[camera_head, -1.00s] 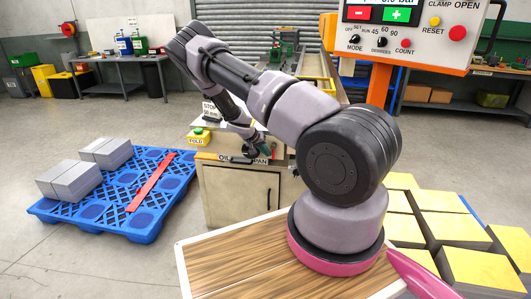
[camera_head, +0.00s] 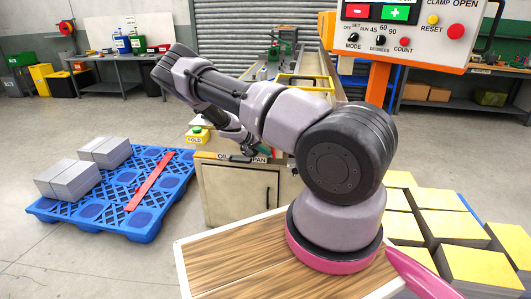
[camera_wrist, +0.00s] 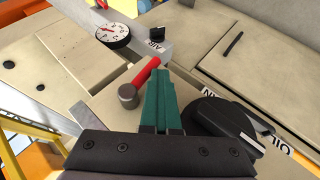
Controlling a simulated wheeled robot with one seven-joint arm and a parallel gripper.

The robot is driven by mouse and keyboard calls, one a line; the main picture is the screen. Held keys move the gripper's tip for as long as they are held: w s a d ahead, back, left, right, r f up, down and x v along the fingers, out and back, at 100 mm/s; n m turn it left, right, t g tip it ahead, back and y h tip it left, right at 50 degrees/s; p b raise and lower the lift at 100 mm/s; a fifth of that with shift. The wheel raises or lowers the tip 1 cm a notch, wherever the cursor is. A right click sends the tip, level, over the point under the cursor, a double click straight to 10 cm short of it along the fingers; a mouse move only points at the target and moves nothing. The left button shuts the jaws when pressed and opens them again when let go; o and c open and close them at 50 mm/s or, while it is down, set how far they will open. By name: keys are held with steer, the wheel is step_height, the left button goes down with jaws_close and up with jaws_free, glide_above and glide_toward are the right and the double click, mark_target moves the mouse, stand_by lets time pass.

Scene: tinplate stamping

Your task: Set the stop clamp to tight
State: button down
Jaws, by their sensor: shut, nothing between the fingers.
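In the wrist view a red-handled lever (camera_wrist: 146,74) with a round grey pivot (camera_wrist: 128,95) stands on the beige machine top; it looks like the stop clamp, but no label on it can be read. My gripper (camera_wrist: 160,75) has green fingers, shut and empty. In the picture its tips are just right of the red handle and overlap its end; whether they touch cannot be told. In the head view my gripper (camera_head: 251,147) is low over the machine's front edge, and my arm hides the lever.
A black knob (camera_wrist: 215,112) lies close right of my fingers, near the OIL PAN label. A pressure gauge (camera_wrist: 113,32) and AIR label are beyond. The green FOLD button (camera_head: 196,131) is at the machine's left. A blue pallet (camera_head: 60,215) with grey stacks stands on the floor left.

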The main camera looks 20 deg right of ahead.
mark_target(274, 154)
steer(key=shift+s+d+f+n+g+h, duration=0.15)
steer(key=shift+s+d+n+g+h, duration=0.2)
steer(key=shift+h, duration=0.3)
steer(key=shift+s+d+f+n+g+h, duration=0.1)
steer(key=shift+s+d+f+g+h, duration=0.15)
steer(key=shift+d+h, duration=0.35)
steer(key=shift+s+d+f+n+g+h, duration=0.1)
steer(key=shift+s+d+n+g+h, duration=0.25)
steer(key=shift+h, duration=0.4)
steer(key=shift+a+r, duration=0.1)
stand_by(0.5)
